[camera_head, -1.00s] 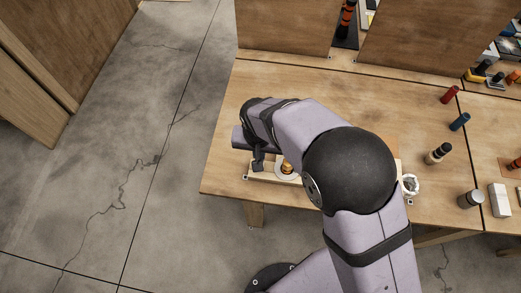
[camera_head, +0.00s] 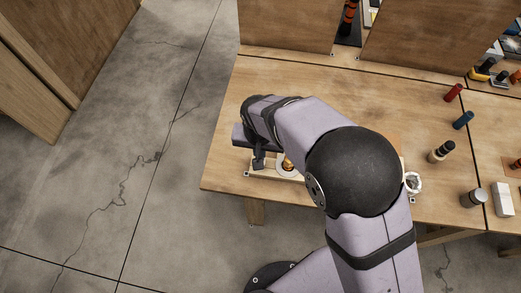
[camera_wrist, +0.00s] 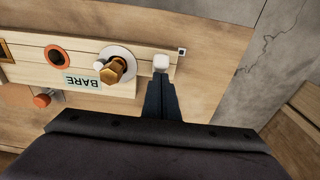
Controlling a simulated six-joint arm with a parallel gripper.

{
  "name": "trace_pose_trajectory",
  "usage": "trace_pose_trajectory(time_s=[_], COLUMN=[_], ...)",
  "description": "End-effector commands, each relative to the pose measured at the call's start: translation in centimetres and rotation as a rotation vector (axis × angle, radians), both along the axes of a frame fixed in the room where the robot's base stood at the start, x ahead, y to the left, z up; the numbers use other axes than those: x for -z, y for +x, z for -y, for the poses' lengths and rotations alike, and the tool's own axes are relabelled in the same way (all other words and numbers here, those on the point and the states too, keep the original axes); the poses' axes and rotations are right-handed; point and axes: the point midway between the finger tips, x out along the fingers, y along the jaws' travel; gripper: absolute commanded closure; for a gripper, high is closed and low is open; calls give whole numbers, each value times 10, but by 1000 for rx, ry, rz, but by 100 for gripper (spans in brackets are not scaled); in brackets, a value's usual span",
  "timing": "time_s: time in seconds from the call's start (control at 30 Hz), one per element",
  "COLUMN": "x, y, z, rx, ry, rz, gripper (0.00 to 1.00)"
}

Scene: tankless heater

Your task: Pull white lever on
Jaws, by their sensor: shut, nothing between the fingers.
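In the wrist view, a small white block (camera_wrist: 161,62), which may be the lever's end, stands on a pale wooden board (camera_wrist: 85,50). My gripper (camera_wrist: 161,80) is shut, its dark fingertips right at this block; I cannot tell whether they touch it. Left of it, a brass hex fitting (camera_wrist: 117,70) sits on a white disc, with a small whitish tip (camera_wrist: 98,65) on its far side. In the head view, my gripper (camera_head: 259,163) points down at the board's left end, beside the brass fitting (camera_head: 288,163). My arm hides much of the board.
The wooden table (camera_head: 225,170) ends just left of the board. Several small cylinders, including a blue one (camera_head: 463,120), stand at the right.

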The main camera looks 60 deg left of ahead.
Motion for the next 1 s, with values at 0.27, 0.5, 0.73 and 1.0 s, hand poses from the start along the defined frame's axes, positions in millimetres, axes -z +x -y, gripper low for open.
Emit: trace_pose_trajectory(time_s=[0.27, 0.5, 0.73, 1.0], x=[5, -7, -27, -61], y=[3, 10, 24, 10], z=[2, -7, -22, -9], rx=[0, 1, 0, -1], ry=[-13, -7, -5, 1], rz=[-1, 0, -1, 1], gripper=[100, 100, 100, 100])
